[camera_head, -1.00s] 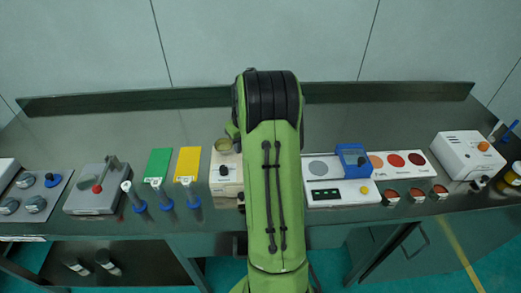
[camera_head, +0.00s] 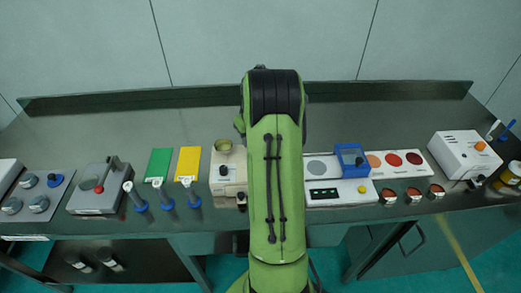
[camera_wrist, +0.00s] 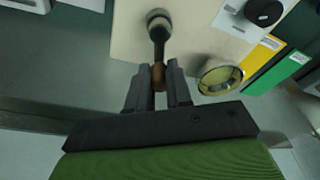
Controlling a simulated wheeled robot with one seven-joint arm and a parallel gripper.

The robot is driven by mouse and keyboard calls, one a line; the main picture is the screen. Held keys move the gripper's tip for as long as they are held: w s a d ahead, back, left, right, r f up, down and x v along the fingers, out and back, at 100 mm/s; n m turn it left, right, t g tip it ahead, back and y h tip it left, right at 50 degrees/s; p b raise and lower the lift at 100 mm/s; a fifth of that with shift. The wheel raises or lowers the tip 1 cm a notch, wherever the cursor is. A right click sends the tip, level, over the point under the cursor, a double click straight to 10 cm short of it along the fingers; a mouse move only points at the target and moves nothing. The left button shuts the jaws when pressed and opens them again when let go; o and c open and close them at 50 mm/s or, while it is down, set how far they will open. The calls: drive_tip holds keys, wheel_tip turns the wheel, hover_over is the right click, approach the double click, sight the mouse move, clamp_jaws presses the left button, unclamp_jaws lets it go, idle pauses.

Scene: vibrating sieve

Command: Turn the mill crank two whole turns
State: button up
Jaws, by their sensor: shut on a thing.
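The mill is a beige box (camera_head: 228,185) partly hidden behind my green arm in the head view; its beige face (camera_wrist: 190,45) also shows in the wrist view. Its crank has a round hub (camera_wrist: 158,20), a dark lever (camera_wrist: 158,45) and a brown handle (camera_wrist: 158,75). My gripper (camera_wrist: 159,82) is shut on the brown handle, with one finger on each side. The lever runs from the hub toward my gripper in the wrist view. My arm hides the gripper in the head view. A round brass-rimmed cup (camera_head: 223,146) sits at the mill's top.
A green pad (camera_head: 159,163), a yellow pad (camera_head: 189,161) and blue-based stands (camera_head: 166,201) lie left of the mill. A white panel (camera_head: 343,195) and a blue-framed device (camera_head: 351,159) are to the right. A white machine (camera_head: 465,155) stands further right. The bench's back is clear.

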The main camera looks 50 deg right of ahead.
drive_tip(key=shift+r, duration=0.15)
drive_tip(key=shift+s+d, duration=0.5)
drive_tip(key=shift+d, duration=0.15)
drive_tip(key=shift+s, duration=0.1)
drive_tip(key=shift+s+d+f, duration=0.2)
drive_tip(key=shift+s+d, duration=0.1)
drive_tip(key=shift+s, duration=0.55)
drive_tip(key=shift+f, duration=0.1)
